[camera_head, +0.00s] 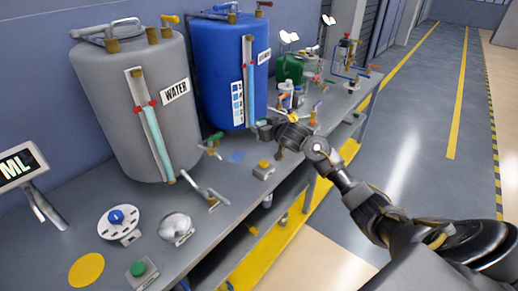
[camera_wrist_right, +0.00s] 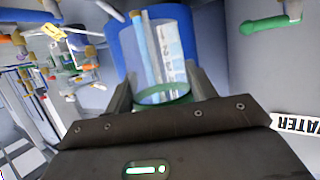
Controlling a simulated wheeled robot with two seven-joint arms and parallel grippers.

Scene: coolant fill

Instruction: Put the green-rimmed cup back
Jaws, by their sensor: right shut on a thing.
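My right gripper (camera_head: 264,129) is over the bench, in front of the blue tank. In the right wrist view its two fingers (camera_wrist_right: 163,90) are closed around the green-rimmed cup (camera_wrist_right: 163,96), a see-through cup whose green rim shows between them. I cannot make out the cup in the head view; the gripper and arm hide it or it is too small. A faint blue round spot (camera_head: 236,157) lies on the bench top, left of and below the gripper. My left gripper is not in view.
The blue tank (camera_head: 217,75) and the grey WATER tank (camera_head: 140,100) stand at the wall. A green can (camera_head: 290,68) and several small bottles and fittings crowd the bench's far end. A small block with a yellow button (camera_head: 263,170) is near the front edge (camera_head: 225,215).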

